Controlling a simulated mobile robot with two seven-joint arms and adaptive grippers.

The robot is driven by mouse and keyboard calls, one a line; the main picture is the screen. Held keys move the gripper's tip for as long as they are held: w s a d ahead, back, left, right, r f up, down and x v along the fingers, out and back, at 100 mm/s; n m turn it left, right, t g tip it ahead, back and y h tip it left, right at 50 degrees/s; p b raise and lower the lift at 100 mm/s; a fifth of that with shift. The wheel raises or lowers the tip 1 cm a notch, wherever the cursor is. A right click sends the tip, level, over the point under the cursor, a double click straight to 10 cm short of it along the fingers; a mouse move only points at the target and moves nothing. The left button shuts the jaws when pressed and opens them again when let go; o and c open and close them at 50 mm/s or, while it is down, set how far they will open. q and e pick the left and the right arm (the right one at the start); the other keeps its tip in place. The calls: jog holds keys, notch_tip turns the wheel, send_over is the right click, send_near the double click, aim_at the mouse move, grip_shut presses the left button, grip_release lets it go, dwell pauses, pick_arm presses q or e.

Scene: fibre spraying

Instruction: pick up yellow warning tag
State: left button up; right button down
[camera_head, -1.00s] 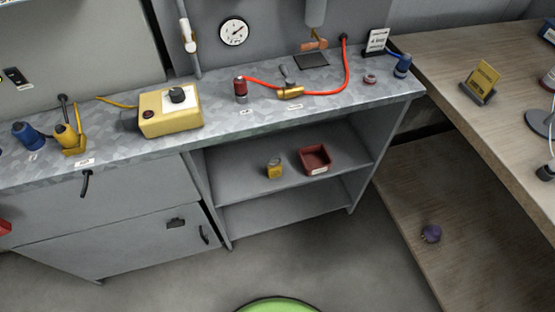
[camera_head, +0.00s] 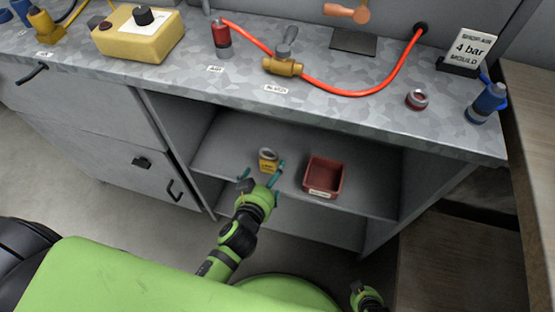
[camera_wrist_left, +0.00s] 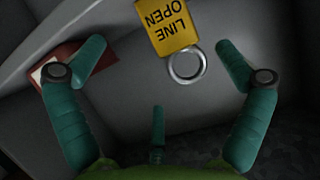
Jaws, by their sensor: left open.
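The yellow warning tag (camera_head: 268,165) is on the upper shelf of the open cabinet, left of the red bin. In the left wrist view the tag (camera_wrist_left: 168,27) reads "LINE OPEN" upside down, with a metal ring (camera_wrist_left: 187,67) at its near end. My left gripper (camera_head: 262,174) has reached the shelf front, just before the tag. Its teal fingers are spread open and empty. In the left wrist view the tag lies ahead between the two side fingers, and the third finger is below.
The red bin (camera_head: 324,177) stands on the same shelf, right of the tag and close to the fingers. The worktop (camera_head: 345,110) overhangs the shelf. A red hose (camera_head: 345,94), a brass valve (camera_head: 283,66) and a yellow box (camera_head: 137,37) are on top.

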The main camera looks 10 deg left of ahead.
aim_at(271, 163)
pick_arm(q)
jog(key=shift+w+r, duration=0.15)
jog(key=shift+w, duration=0.7)
jog(key=x, duration=0.5)
jog(key=shift+w+a+b, duration=0.15)
jog(key=shift+a+b, duration=0.15)
jog(key=c, duration=1.3)
